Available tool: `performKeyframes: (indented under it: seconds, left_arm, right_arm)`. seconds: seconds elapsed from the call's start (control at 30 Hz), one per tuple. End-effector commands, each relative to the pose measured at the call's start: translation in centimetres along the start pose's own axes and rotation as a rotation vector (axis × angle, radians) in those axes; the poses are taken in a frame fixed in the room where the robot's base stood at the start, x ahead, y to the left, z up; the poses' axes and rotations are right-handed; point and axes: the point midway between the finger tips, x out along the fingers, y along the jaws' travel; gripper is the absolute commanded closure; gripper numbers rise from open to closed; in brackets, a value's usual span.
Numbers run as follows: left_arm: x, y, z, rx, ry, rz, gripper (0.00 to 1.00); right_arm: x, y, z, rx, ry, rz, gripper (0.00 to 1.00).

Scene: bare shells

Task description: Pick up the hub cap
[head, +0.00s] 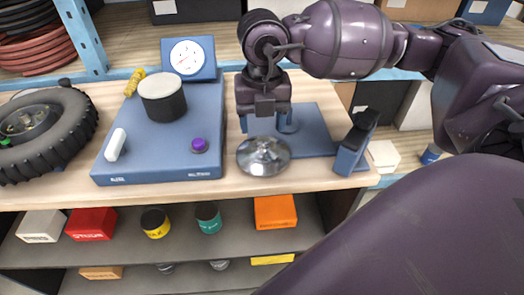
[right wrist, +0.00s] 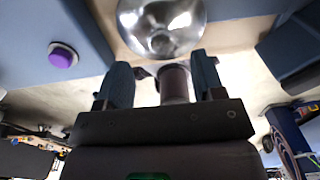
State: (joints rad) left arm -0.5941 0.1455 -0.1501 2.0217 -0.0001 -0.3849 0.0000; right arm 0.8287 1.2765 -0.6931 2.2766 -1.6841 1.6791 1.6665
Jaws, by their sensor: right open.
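The hub cap (head: 263,156) is a shiny silver dome near the front edge of the wooden workbench, just right of the blue scale. My right gripper (head: 268,125) is just behind and above it, pointing down, with its two blue fingers apart and nothing between them. In the right wrist view the hub cap (right wrist: 161,26) lies just beyond the open fingertips (right wrist: 162,62), apart from them. Its upper part is cut off by the picture edge there. My left gripper is not in view.
The blue scale (head: 208,122) carries a dark cylinder with a pale top (head: 162,96) and a purple knob (head: 199,145). A blue stand (head: 352,148) is right of the hub cap. A tyred wheel (head: 70,125) lies at left. Shelves with boxes and cans are below the bench.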

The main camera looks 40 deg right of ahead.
Motion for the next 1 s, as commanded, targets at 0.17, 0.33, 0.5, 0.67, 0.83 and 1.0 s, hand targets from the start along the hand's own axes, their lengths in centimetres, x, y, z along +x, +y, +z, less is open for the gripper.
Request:
performKeyframes:
  seconds: [0.17, 0.33, 0.5, 0.67, 0.83, 1.0]
  left_arm:
    - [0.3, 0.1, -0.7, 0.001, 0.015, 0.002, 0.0]
    - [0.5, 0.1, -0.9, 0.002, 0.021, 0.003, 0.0]
    - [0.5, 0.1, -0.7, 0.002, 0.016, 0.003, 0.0]
    - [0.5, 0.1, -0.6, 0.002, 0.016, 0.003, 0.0]
    - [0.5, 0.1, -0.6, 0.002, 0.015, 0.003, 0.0]
    - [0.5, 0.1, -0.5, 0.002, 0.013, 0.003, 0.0]
  right_arm:
    - [1.3, -0.1, 0.0, 0.0, 0.002, 0.0, 0.38]
    - [3.7, -0.2, -0.1, -0.001, 0.003, 0.0, 0.38]
    - [5.2, -0.2, 0.0, 0.0, 0.001, 0.0, 0.38]
    - [5.4, -0.2, 0.0, 0.0, 0.0, 0.002, 0.38]
    - [5.4, -0.2, 0.0, -0.001, 0.0, 0.002, 0.46]
    - [5.4, -0.2, 0.0, -0.001, 0.0, 0.002, 0.72]
